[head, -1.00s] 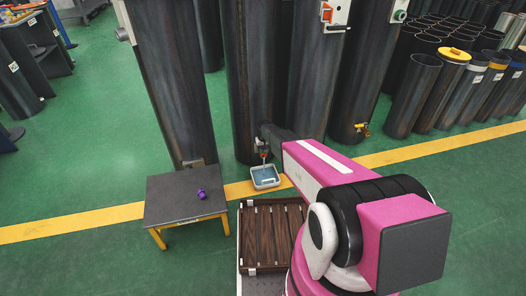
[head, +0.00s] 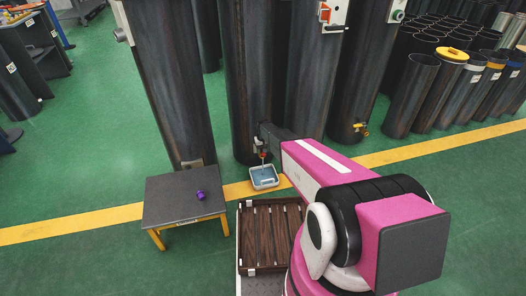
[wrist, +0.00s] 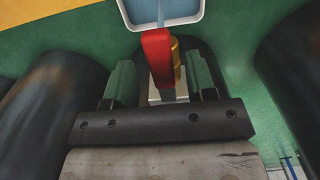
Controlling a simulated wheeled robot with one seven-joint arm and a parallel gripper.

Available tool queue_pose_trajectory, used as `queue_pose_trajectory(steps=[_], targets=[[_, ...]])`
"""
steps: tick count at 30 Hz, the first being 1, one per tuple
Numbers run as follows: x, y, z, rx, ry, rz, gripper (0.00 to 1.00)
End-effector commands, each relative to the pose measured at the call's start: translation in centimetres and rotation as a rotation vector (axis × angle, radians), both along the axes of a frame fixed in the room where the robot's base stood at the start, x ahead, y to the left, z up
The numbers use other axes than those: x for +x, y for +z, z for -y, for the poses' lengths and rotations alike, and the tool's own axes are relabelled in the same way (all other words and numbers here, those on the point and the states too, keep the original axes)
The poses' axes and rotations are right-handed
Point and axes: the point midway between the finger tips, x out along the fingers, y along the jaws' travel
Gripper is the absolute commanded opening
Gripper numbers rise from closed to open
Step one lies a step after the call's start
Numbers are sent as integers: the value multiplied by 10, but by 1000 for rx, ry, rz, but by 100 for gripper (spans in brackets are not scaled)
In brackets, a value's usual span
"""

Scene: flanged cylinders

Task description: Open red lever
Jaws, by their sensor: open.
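The red lever (wrist: 157,56) stands out from a brass-coloured valve (wrist: 178,62) in the wrist view. In the head view the lever is a small red spot (head: 264,155) low on a dark cylinder. My gripper (wrist: 160,78) is open, with one dark green finger on each side of the lever. Gaps show between the lever and both fingers, so it is not gripped. The lever's far end reaches past the fingertips toward a light tray (wrist: 192,22). The lever's base is partly hidden by my gripper.
The tray (head: 264,187) sits on the floor below the valve. A low dark table (head: 168,207) with a purple object (head: 201,195) stands to the left. A slatted brown crate (head: 246,232) is in front. Tall dark cylinders (head: 178,80) stand close around my arm.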

Motion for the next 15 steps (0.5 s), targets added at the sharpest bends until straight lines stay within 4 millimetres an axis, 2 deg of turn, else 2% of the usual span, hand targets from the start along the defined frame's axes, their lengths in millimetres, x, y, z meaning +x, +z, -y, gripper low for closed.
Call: queue_pose_trajectory(steps=[5,15], targets=[[-1,19,0,0,0,1,51],[-2,82,0,-1,1,2,51]])
